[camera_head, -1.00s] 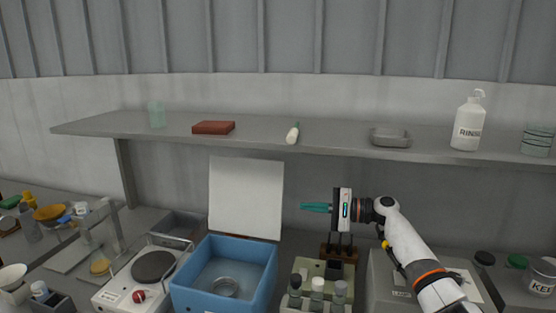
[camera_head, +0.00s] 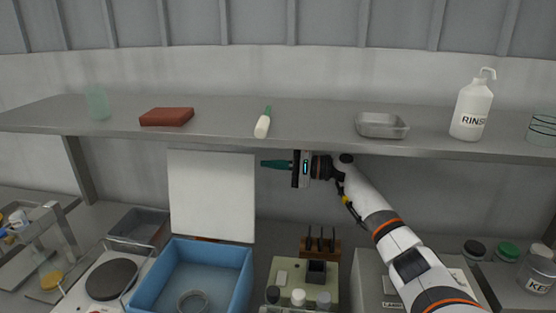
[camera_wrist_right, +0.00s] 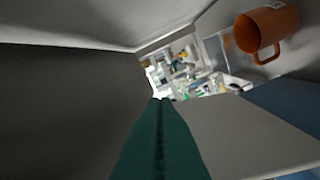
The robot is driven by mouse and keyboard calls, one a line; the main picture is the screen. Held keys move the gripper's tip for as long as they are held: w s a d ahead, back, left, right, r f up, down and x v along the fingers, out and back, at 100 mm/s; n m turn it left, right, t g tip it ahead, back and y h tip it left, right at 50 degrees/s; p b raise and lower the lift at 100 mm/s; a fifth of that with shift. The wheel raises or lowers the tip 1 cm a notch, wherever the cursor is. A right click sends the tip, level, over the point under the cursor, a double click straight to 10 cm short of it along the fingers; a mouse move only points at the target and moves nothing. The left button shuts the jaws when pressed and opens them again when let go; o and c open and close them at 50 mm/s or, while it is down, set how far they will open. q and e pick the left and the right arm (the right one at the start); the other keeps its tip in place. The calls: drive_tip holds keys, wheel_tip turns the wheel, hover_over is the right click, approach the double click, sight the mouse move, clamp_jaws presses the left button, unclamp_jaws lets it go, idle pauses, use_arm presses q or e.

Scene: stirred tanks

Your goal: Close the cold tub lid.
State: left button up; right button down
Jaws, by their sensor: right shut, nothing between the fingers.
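The cold tub (camera_head: 243,285) is a blue open box on the bench, at the lower left of centre in the head view. Its white lid (camera_head: 212,195) stands upright at the tub's back edge, so the tub is open. A round metal dish (camera_head: 192,302) shows inside the tub. My right gripper (camera_head: 263,163) is shut and empty, its green fingers pointing left just beside the lid's upper right edge. I cannot tell whether they touch. In the right wrist view the shut green fingers (camera_wrist_right: 160,108) fill the lower middle. My left gripper is out of view.
A grey shelf (camera_head: 330,138) runs close above my right gripper, holding a rinse bottle (camera_head: 472,105), a metal tray (camera_head: 382,125) and a red block (camera_head: 167,117). A hotplate (camera_head: 112,280) stands left of the tub, a bottle rack (camera_head: 290,270) right. An orange mug (camera_wrist_right: 262,30) shows in the wrist view.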

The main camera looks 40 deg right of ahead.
sight(244, 163)
drive_tip(key=a+p, duration=0.1)
drive_tip(key=a, duration=0.1)
drive_tip(key=w+a+r+p, duration=0.1)
drive_tip(key=a+p, duration=0.1)
drive_tip(key=w+a+p, duration=0.1)
drive_tip(key=a, duration=0.2)
drive_tip(key=shift+w+r, duration=0.15)
drive_tip(key=shift+r, duration=0.25)
drive_tip(key=shift+w+a+f, duration=0.1)
